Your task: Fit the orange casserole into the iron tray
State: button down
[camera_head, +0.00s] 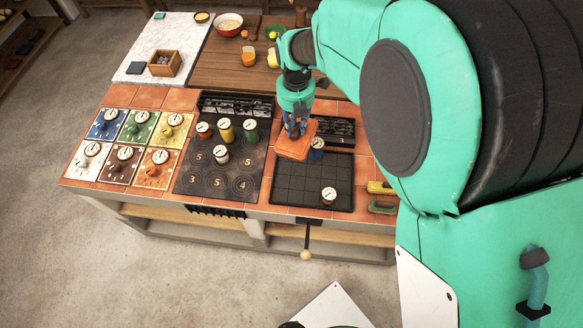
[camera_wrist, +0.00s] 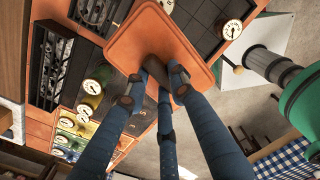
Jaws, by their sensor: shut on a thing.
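The orange casserole (camera_head: 293,148) is a flat rounded rectangle with a dark raised handle, seen in the wrist view (camera_wrist: 127,42). My gripper (camera_head: 295,128) is shut on that handle in the wrist view (camera_wrist: 158,80). The casserole hangs over the far left edge of the iron tray (camera_head: 292,192), a black gridded rectangle on the counter's right part. It looks slightly tilted and hides part of the tray's far edge. A blue dial-topped pot (camera_head: 317,149) stands close to its right. A brown dial-topped pot (camera_head: 329,197) stands at the tray's near right.
Several dial-topped pots (camera_head: 222,154) stand on the ringed black hob (camera_head: 205,186) to the left. Coloured dial tiles (camera_head: 158,168) lie further left. Green and yellow blocks (camera_head: 381,207) lie right of the tray. The tray's near left is bare.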

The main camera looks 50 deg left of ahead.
aim_at(290, 139)
jog(key=shift+s+a+r+n, duration=0.15)
jog(key=shift+s+n, duration=0.35)
jog(key=shift+n, duration=0.2)
jog(key=shift+s+a+r+n, duration=0.1)
jog(key=shift+s+n, duration=0.35)
jog(key=shift+n, duration=0.25)
jog(key=shift+f, duration=0.1)
notch_tip(290, 139, down, 14)
jog(key=shift+b, duration=0.45)
jog(key=shift+f, duration=1.9)
jog(key=shift+f, duration=0.15)
jog(key=c, duration=1.5)
grip_release()
jog(key=shift+o, duration=0.2)
notch_tip(290, 139, up, 12)
jog(key=shift+r+p, duration=0.1)
jog(key=shift+p, duration=0.2)
